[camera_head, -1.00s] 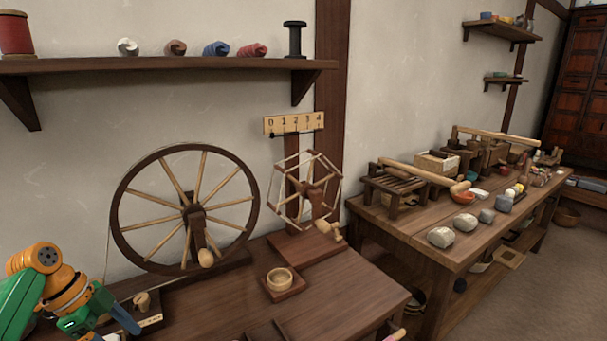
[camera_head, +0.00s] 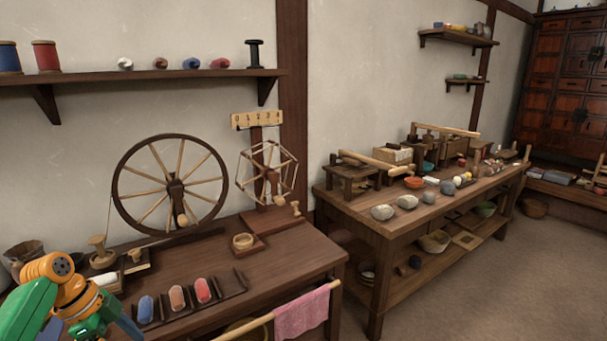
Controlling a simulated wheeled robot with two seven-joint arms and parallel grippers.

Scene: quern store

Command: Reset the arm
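My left arm, green and orange, comes in at the lower left corner. Its gripper (camera_head: 108,318) is over the front left of the spinning table (camera_head: 285,262), left of the blue fibre roll (camera_head: 146,308). One grey-blue finger shows; the fingertips are cut off by the bottom edge, so I cannot tell its opening or whether it holds anything. My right arm and gripper are not in view.
A spinning wheel (camera_head: 121,188) and a hexagonal reel (camera_head: 243,184) stand behind. Red rolls lie beside the blue one. A pink cloth (camera_head: 302,313) hangs on a front rod. A second table (camera_head: 385,228) holds stones and tools; open floor lies right.

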